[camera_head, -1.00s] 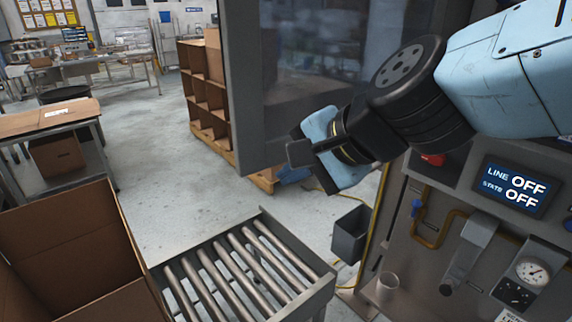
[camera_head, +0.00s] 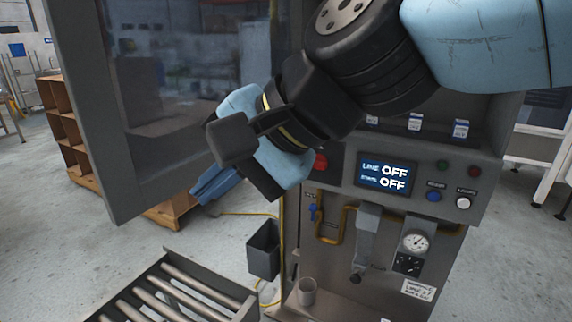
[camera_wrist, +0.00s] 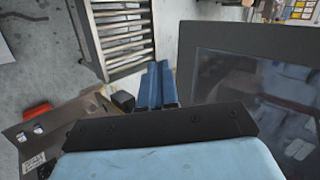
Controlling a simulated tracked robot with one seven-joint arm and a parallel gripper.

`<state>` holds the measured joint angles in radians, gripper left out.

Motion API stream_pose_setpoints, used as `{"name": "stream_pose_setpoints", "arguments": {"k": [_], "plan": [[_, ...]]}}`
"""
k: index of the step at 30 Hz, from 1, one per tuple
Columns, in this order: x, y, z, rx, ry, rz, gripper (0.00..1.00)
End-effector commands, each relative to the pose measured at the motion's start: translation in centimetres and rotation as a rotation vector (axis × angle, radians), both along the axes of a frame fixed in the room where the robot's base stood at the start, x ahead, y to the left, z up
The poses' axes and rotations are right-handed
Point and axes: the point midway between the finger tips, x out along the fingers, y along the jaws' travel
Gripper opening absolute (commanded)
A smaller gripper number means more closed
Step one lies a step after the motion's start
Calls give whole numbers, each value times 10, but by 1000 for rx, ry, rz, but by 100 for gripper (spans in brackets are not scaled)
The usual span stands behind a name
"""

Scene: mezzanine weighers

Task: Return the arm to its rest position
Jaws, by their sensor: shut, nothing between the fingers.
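My arm reaches in from the upper right of the head view, with its blue and black links in front of the machine. My gripper (camera_head: 205,192) points down and away to the left, in front of the lower edge of the dark-windowed door. In the wrist view my gripper's two blue fingers (camera_wrist: 157,68) lie side by side, shut, with nothing seen between them. My wrist hides part of the door and machine front.
The open door (camera_head: 150,100) stands close behind my gripper. The control panel (camera_head: 387,177) reads LINE OFF, STATE OFF. A roller conveyor (camera_head: 235,302), a dark bin (camera_head: 263,250) and a cup (camera_head: 307,290) are below. A shelf unit (camera_head: 68,150) stands left on open floor.

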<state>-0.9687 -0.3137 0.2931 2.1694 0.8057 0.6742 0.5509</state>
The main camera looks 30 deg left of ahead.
Motion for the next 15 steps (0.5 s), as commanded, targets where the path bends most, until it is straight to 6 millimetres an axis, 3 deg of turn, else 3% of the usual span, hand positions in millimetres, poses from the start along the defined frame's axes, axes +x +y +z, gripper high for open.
{"name": "stream_pose_setpoints", "arguments": {"k": [5,8,11,15], "plan": [[1,-1,0,0,-1,-1,0],[12,-7,-1,-4,-22,-14,0],[39,-23,-4,-17,-73,-43,0],[92,-63,-12,-58,-177,-101,0]]}}
